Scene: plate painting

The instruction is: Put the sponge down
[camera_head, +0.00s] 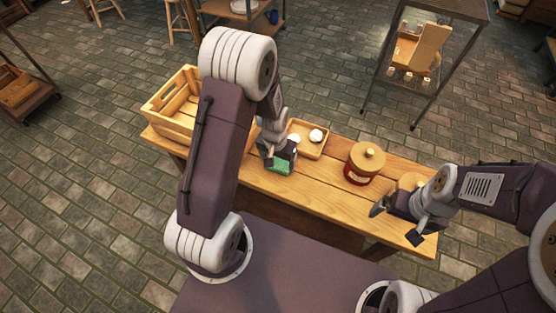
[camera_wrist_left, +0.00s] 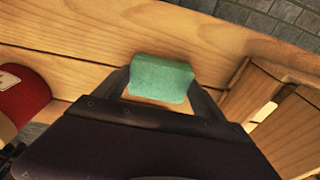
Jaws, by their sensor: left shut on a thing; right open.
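A green sponge (camera_head: 281,164) is between the fingers of my left gripper (camera_head: 281,160) in the head view, just at or above the wooden table (camera_head: 260,182). In the left wrist view the sponge (camera_wrist_left: 161,78) is gripped between both fingertips (camera_wrist_left: 160,85), with the planks behind it. I cannot tell whether it touches the table. My right gripper (camera_head: 396,222) is open and empty above the right front part of the table.
A wooden crate (camera_head: 172,105) stands at the table's left end. A small wooden tray (camera_head: 318,150) with white round things is behind the sponge. A red lidded pot (camera_head: 364,165) stands right of it.

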